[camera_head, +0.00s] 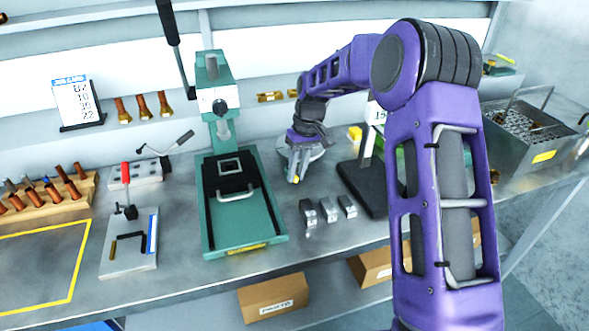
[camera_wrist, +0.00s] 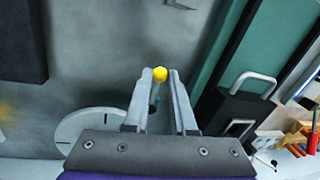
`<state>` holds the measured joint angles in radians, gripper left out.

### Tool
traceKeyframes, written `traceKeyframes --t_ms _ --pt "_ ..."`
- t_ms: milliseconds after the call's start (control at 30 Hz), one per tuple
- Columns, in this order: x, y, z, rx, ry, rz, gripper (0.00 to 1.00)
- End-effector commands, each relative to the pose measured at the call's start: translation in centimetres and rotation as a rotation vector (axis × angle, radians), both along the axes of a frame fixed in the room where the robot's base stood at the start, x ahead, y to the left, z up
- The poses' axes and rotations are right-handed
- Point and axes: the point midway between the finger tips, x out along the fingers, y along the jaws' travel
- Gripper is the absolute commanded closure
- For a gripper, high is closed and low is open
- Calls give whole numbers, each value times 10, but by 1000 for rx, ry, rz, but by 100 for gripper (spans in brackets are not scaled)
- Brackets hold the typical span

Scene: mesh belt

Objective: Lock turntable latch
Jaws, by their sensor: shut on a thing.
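The turntable shows as a pale round disc (camera_head: 314,151) on the bench behind my gripper, partly hidden by it. In the wrist view the disc (camera_wrist: 82,126) lies at the lower left, partly covered by my gripper's body. My gripper (camera_head: 294,178) points down at the bench just right of the green press. Its fingers are shut on a small yellow ball-shaped knob (camera_wrist: 160,73), held between the fingertips. The knob appears to be the latch handle; its lever and the lock position are hidden. The knob also shows at the fingertips in the head view (camera_head: 295,180).
The green press (camera_head: 273,228) stands close on the left. Several small metal clips (camera_head: 328,210) lie in front, and a dark stand base (camera_head: 364,187) is to the right. A metal basket (camera_head: 530,130) is at the far right.

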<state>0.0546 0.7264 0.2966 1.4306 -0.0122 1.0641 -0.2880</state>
Motion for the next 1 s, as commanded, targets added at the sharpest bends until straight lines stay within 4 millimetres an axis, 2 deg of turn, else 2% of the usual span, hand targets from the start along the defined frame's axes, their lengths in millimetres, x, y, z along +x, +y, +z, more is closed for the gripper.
traceKeyframes --t_ms 500,533,700,1000 --pt "2 -1 2 0 -5 22 100" --pt "2 -1 2 0 -5 22 74" --pt "1 -1 1 0 -4 21 46" --pt "1 -1 1 0 -1 21 46"
